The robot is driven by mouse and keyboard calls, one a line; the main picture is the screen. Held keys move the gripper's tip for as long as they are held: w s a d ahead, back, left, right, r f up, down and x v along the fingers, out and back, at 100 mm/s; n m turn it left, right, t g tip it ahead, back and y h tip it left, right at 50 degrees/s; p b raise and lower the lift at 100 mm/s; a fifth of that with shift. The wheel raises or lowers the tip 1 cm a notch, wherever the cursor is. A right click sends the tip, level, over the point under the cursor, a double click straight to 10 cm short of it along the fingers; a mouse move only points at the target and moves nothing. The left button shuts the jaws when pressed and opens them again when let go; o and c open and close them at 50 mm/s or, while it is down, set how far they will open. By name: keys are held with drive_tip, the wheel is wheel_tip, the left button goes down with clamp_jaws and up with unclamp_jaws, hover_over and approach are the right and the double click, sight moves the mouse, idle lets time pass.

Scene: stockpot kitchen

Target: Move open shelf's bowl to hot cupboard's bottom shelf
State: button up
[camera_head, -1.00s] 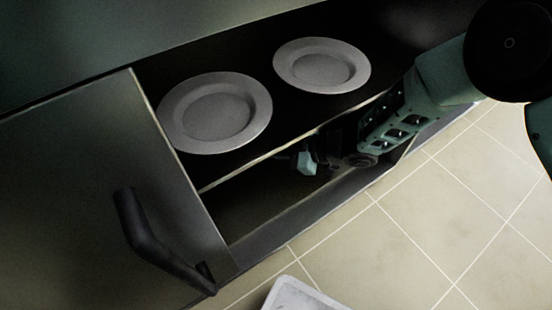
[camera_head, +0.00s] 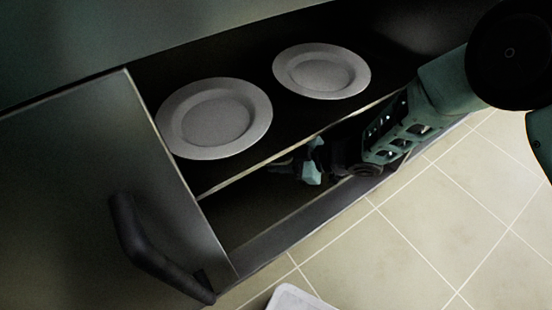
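My gripper (camera_head: 313,164) is inside the lower space of the open cupboard, below the shelf that bears two plates. Pale teal finger parts show under the shelf's front edge, small and dark, so its opening is unclear. No bowl can be made out in the view. The cupboard's bottom shelf (camera_head: 246,217) shows as a dark bare floor to the left of my gripper. The upper shelf (camera_head: 262,120) lies just above my gripper and hides part of the space behind it.
Two grey plates, one on the left (camera_head: 214,118) and one on the right (camera_head: 322,71), lie on the upper shelf. A panel with a dark handle (camera_head: 150,245) stands at the left. A pale tray-like object (camera_head: 292,298) is at the bottom edge. The tiled floor (camera_head: 400,240) is clear.

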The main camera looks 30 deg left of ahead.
drive_tip(key=p+v, duration=0.4)
drive_tip(key=v, duration=0.6)
drive_tip(key=shift+d+r+p, duration=0.2)
drive_tip(key=shift+d+p, duration=0.1)
drive_tip(key=shift+w, duration=0.1)
